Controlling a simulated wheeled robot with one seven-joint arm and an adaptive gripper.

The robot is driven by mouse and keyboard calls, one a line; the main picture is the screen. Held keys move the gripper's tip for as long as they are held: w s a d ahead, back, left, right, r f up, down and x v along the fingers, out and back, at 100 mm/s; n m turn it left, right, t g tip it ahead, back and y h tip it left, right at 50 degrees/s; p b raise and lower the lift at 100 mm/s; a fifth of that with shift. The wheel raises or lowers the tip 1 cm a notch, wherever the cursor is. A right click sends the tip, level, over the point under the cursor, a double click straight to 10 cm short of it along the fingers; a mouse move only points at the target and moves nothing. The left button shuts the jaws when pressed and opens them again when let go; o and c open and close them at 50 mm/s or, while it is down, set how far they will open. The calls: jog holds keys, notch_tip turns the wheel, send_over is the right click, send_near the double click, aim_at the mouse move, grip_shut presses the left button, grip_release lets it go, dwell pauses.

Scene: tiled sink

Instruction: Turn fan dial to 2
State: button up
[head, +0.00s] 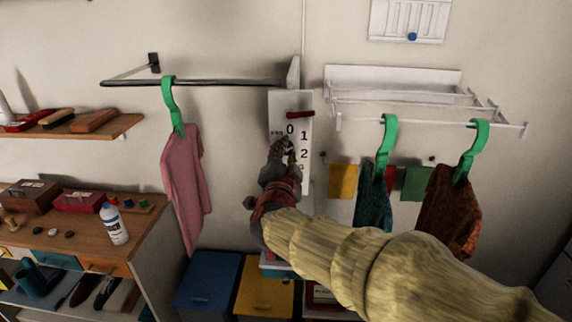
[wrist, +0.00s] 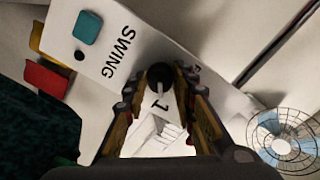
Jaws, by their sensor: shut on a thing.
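The white control panel (head: 307,178) is fixed upright on the wall, with the numbers 0, 1 and 2 readable and a red bar near its top. My gripper (head: 284,150) is at the panel's front and hides the dial in the head view. In the wrist view, the black round dial (wrist: 160,73) sits between the fingertips of my gripper (wrist: 162,80), which are closed on its sides. A pale mark shows on the dial's lower side, close to the printed 1; its exact setting is hard to tell.
The wrist view shows SWING lettering, a teal button (wrist: 87,27) and a round wire fan (wrist: 285,138). A pink cloth (head: 182,180) hangs left of the panel. A white rack (head: 400,95) with hanging dark cloths is at right. A workbench (head: 150,225) stands at left.

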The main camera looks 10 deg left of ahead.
jog(key=m+b, duration=0.1)
jog(key=m, duration=0.1)
jog(key=m+b, duration=0.1)
jog(key=b, duration=0.1)
jog(key=shift+f+m+b, duration=0.2)
jog(key=shift+m+b, duration=0.1)
jog(key=shift+m, duration=0.1)
jog(key=m+b, duration=0.3)
jog(key=shift+m, duration=0.3)
jog(key=m+b, duration=0.5)
jog(key=shift+r+m, duration=0.1)
jog(key=shift+m, duration=0.3)
jog(key=o, duration=1.2)
jog(key=shift+r, duration=0.1)
jog(key=s, duration=1.2)
jog(key=shift+d, duration=0.25)
jog(key=shift+a, duration=0.1)
